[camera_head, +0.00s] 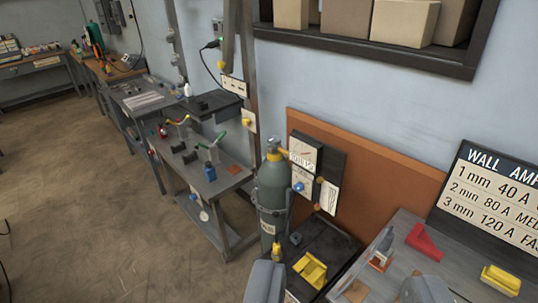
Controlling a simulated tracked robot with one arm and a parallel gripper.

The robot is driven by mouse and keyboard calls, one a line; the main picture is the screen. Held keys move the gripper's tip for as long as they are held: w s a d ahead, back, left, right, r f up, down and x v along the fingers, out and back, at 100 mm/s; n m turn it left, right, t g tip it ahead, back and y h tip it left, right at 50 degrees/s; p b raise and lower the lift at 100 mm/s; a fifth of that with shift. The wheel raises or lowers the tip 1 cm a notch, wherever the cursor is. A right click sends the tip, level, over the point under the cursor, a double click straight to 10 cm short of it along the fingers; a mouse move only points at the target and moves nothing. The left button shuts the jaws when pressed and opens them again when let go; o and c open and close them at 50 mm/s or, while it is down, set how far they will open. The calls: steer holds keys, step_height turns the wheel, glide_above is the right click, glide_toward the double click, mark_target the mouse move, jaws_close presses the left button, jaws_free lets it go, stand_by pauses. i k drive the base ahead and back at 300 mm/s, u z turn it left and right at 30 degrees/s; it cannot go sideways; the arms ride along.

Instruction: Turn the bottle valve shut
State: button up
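The grey-green gas bottle (271,194) stands upright right of the middle, between the grey workbench and a dark cart. The bottle valve (273,146) sits on its top, with a yellow fitting beside it. The valve is small in view, and I cannot tell whether it is open or shut. My gripper (345,284) shows at the bottom edge as two grey fingers spread wide apart. Nothing shows held between them. The fingers are apart from the valve, which is higher in the picture.
A white gauge box (304,152) is close right of the valve. The dark cart (330,240) carries a yellow block. A grey table (398,232) with a red piece is at the right.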

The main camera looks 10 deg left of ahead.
mark_target(273, 140)
steer(key=u, duration=0.4)
steer(key=i, duration=1.65)
steer(key=z, duration=0.65)
steer(key=i, duration=0.4)
steer(key=z, duration=0.4)
